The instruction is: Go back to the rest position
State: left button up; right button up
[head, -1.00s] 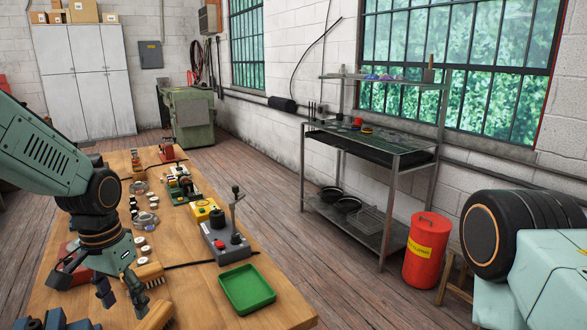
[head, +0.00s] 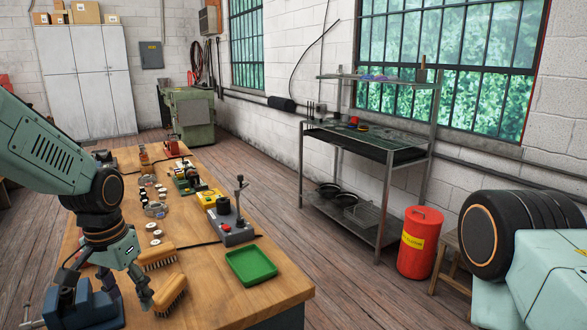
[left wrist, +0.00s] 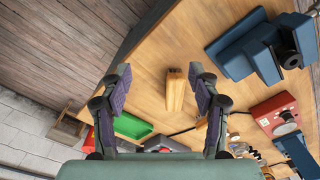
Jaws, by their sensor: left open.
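My left gripper (head: 122,285) hangs over the near left part of the wooden workbench (head: 215,283) in the head view. It is open and empty, with its fingers spread apart. In the left wrist view the open fingers (left wrist: 160,85) frame bare bench top and a wooden brush (left wrist: 175,92). In the head view two brushes lie close to the gripper, one just right of the fingers (head: 171,294) and one a little behind (head: 158,257). My right gripper is not in view; only part of my right arm shows at the lower right.
A blue vise (head: 85,306) stands at the bench's near left corner. A green tray (head: 251,265) and a grey control box with a lever (head: 232,232) lie right of the gripper. A red bin (head: 420,243) and metal shelf (head: 388,190) stand across open floor.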

pick_arm(q)
jog(key=w+d+f+n+t+h, duration=0.1)
jog(key=w+d+f+t, duration=0.2)
jog(key=d+f+t, duration=0.15)
jog(key=s+d+f+n+b, duration=0.1)
jog(key=s+f+b, duration=0.1)
jog(key=s+f, duration=0.4)
jog(key=s+d+f+n+b, duration=0.1)
jog(key=s+d+f+b, duration=0.15)
jog(key=f, duration=0.65)
jog(key=s+f+g+b, duration=0.1)
jog(key=s+f+b, duration=0.1)
jog(key=s+f, duration=0.3)
jog(key=s+f+g+b, duration=0.2)
jog(key=s+f, duration=0.4)
jog(key=s, duration=0.6)
jog(key=s+f+g+y+b, duration=0.1)
jog(key=s+f+g+b, duration=0.1)
jog(key=s+f, duration=0.3)
jog(key=s, duration=0.4)
jog(key=shift+f+b, duration=0.15)
jog(key=shift+b, duration=0.2)
